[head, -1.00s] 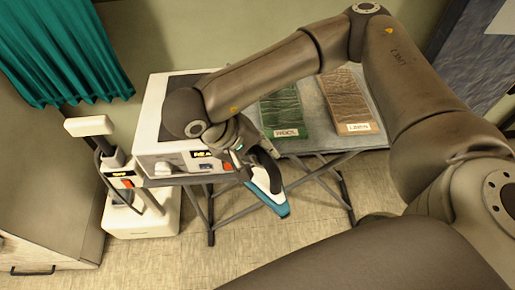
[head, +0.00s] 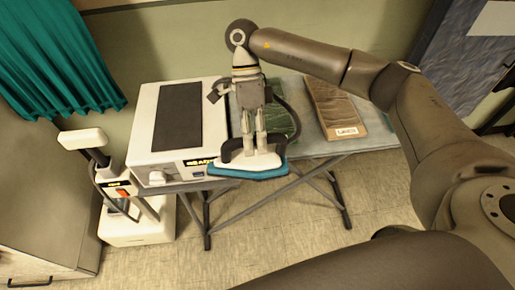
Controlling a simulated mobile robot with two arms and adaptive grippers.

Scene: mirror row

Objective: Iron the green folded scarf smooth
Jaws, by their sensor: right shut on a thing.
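The green folded scarf (head: 284,121) lies on the grey table (head: 306,146), and my arm and the iron hide much of it. My right gripper (head: 255,140) is shut on the dark handle of an iron (head: 247,171) with a teal base. The iron is at the scarf's front end, by the table's front edge. I cannot tell whether its base touches the scarf. The scarf's front label is hidden. My left gripper is not in view.
A brown folded cloth (head: 329,98) with a white label lies to the right. A white boxy machine (head: 143,141) with a dark top stands close on the left. A white upright device (head: 138,231) stands on the floor further left. Teal curtain (head: 62,62) hangs behind.

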